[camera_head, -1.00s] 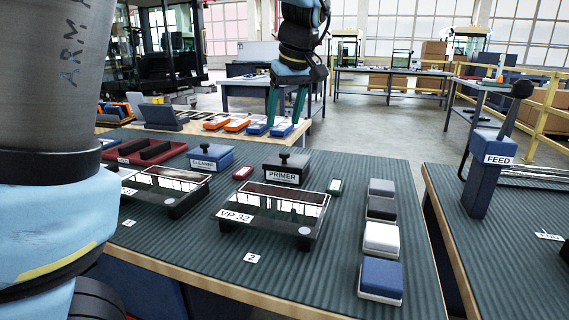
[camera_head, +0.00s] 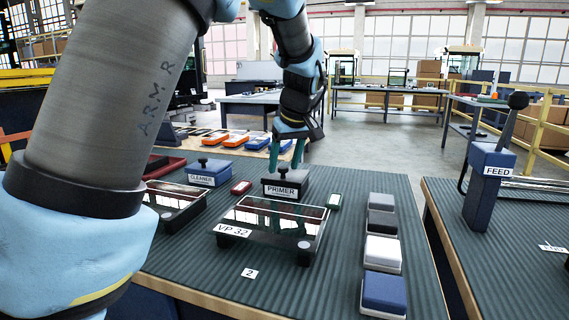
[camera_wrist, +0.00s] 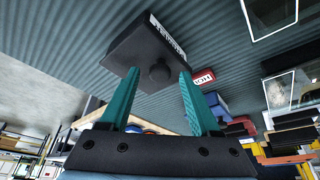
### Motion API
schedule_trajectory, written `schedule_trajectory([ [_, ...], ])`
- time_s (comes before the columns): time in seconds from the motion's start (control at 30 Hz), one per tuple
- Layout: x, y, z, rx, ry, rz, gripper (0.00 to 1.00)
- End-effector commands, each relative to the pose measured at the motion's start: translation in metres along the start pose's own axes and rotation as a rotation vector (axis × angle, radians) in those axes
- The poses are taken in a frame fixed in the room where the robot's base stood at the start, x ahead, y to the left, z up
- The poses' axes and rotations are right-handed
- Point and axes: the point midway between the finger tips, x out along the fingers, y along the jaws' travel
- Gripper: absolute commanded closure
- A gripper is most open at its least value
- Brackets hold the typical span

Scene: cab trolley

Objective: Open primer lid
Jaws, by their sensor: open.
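The primer box (camera_head: 285,184) is dark grey with a white PRIMER label and a round black knob (camera_head: 283,171) on its lid. It stands at the back of the ribbed mat, and its lid is on. My gripper (camera_head: 287,153) is open above the box, with teal fingers pointing down. In the wrist view the box (camera_wrist: 138,52) and its knob (camera_wrist: 160,74) lie ahead of my open gripper (camera_wrist: 152,88). The knob sits beyond the fingertips, roughly between their lines. I see no contact with it.
The VP 32 frame (camera_head: 272,227) stands in front of the primer. The CLEANER box (camera_head: 209,174) and a small red block (camera_head: 241,187) are to its left. Several grey, white and blue blocks (camera_head: 382,252) line the right side.

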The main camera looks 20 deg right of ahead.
Motion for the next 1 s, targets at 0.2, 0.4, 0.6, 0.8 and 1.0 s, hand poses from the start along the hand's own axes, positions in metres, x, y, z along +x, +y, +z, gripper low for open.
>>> schedule_trajectory([
  [0.2, 0.0014, 0.0001, 0.0, 0.0, 0.0, 0.001, 0.37],
  [0.4, 0.0013, 0.0001, -0.0001, 0.001, 0.0, 0.001, 0.51],
  [0.6, 0.0012, 0.0001, -0.0001, 0.001, 0.0, 0.001, 0.74],
  [0.8, 0.0011, 0.0, -0.0001, 0.0, 0.0, 0.001, 0.96],
  [1.0, 0.0011, -0.0001, -0.0001, 0.0, 0.0, 0.0, 1.0],
])
